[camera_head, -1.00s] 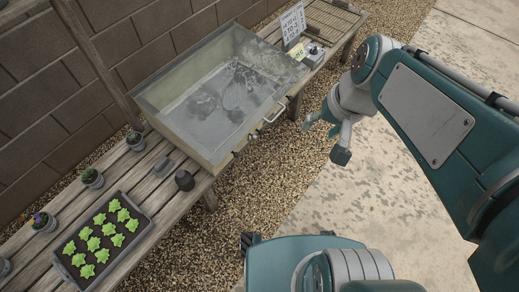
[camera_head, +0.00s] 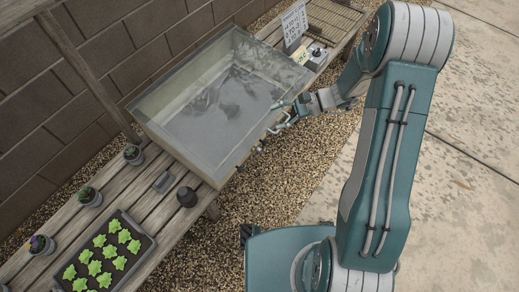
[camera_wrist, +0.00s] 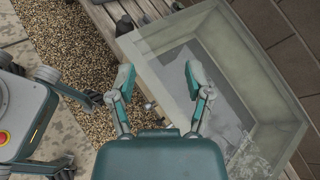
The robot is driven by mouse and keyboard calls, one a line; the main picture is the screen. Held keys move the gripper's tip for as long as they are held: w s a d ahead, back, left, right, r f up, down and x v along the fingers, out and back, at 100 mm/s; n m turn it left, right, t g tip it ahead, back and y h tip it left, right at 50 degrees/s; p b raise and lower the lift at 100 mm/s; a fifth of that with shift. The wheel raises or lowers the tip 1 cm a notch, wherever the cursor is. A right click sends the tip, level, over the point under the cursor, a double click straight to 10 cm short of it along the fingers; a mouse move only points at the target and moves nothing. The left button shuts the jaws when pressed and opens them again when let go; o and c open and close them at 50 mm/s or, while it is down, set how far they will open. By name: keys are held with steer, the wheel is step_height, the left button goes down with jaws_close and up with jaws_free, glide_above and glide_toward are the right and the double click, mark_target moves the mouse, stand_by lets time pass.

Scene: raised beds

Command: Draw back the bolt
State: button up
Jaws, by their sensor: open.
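A glazed cold frame (camera_head: 172,142) stands on the wooden bench. Small dark fittings, probably the bolt (camera_head: 262,146), sit on its front face, left of the metal pull handle; which part slides cannot be made out. My gripper (camera_head: 287,116) is at the front edge, beside the handle, which it partly hides. In the wrist view my gripper (camera_wrist: 158,76) is open, its two fingers spread on either side of the frame's front edge. A small metal fitting shows low between the fingers, close to the palm. Contact cannot be told.
A seedling tray (camera_head: 139,238), small pots (camera_head: 88,196) and a dark round pot (camera_head: 187,196) stand on the bench left of the frame. A sign (camera_head: 294,23) and a wire rack (camera_head: 335,18) are at the far end. Gravel (camera_head: 225,235) lies in front.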

step_height(320, 180, down, 15)
steer(key=w+d+m+t+y, duration=0.1)
steer(key=w+m+t+y, duration=0.2)
steer(key=m+t, duration=0.3)
steer(key=m+t+h, duration=0.2)
steer(key=m+t, duration=0.4)
steer(key=m, duration=0.3)
glide_toward(260, 150)
steer(key=x, duration=0.7)
steer(key=f+x, duration=0.1)
steer(key=x, duration=0.2)
steer(key=shift+w+a, duration=0.1)
steer(key=shift+w, duration=0.2)
steer(key=shift+c, duration=0.3)
